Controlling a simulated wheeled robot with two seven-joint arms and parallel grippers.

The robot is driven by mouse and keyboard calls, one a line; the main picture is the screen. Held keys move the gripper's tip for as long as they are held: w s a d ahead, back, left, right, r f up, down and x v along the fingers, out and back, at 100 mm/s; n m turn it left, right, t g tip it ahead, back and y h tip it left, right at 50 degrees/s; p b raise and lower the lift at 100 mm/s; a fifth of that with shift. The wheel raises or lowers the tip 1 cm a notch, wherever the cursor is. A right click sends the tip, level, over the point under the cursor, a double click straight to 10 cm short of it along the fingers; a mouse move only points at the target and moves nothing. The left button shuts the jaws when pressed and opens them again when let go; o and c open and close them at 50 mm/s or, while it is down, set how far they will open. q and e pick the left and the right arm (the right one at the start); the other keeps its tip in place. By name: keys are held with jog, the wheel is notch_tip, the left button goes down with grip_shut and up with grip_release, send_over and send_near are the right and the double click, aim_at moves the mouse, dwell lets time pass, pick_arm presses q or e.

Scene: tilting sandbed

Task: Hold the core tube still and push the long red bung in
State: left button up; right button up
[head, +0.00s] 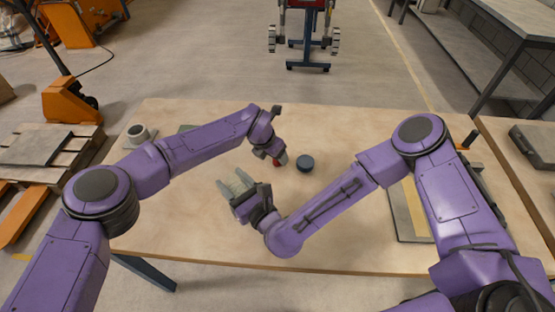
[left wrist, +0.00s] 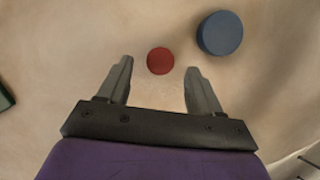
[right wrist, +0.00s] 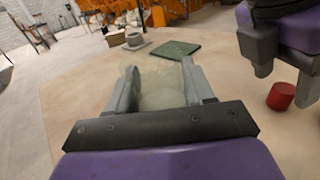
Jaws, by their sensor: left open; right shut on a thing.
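The clear, faintly greenish core tube (right wrist: 160,90) is between the fingers of my right gripper (head: 238,186), which is shut on it. It also shows in the head view (head: 236,182), near the middle of the table. The red bung (left wrist: 160,61) stands on the table to the right of the tube, apart from it. Its top is round in the left wrist view, and its side shows in the right wrist view (right wrist: 280,96). My left gripper (left wrist: 159,70) is open and points down over the bung, with a finger on either side in that view. The bung is not gripped.
A dark blue disc (head: 305,162) lies close to the bung on its right. A green mat (right wrist: 175,50) and a grey cup-like piece (head: 138,134) are at the table's back left. A grey and yellow board (head: 411,215) lies on the right, partly behind my right arm. The front left of the table (head: 170,225) is clear.

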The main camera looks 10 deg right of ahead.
pick_arm(q)
jog(key=x, duration=0.3)
jog(key=c, duration=1.2)
notch_tip(320, 180, up, 10)
